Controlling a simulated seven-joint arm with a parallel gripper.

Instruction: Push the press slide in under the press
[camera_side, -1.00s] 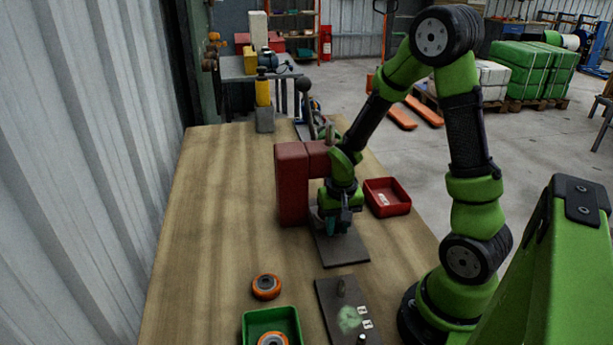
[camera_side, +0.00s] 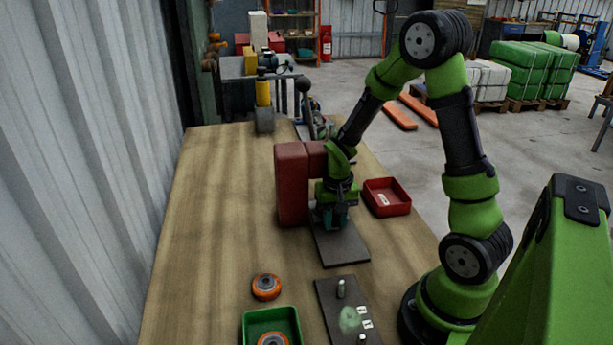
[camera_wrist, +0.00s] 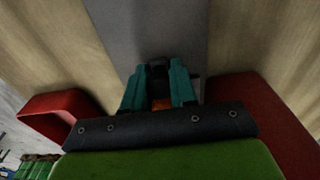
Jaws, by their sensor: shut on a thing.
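The red press (camera_side: 293,182) stands on the table, with a grey base plate (camera_side: 345,248) running out from its foot. My gripper (camera_side: 333,222) is low over this plate, close against the press's right side. In the wrist view, the teal fingers of my gripper (camera_wrist: 158,72) are closed around a small dark piece above the grey plate (camera_wrist: 160,25); it appears to be the press slide's grip. A bit of orange (camera_wrist: 162,104) shows between the fingers. The slide itself is mostly hidden by my gripper, so I cannot tell how far under the press it sits.
A red bin (camera_side: 386,197) stands right of the press. An orange-rimmed wheel (camera_side: 266,287), a green bin (camera_side: 271,317) with another wheel, and a dark plate with pins (camera_side: 345,310) are at the front. A black-knobbed lever (camera_side: 304,86) rises behind the press. The left tabletop is clear.

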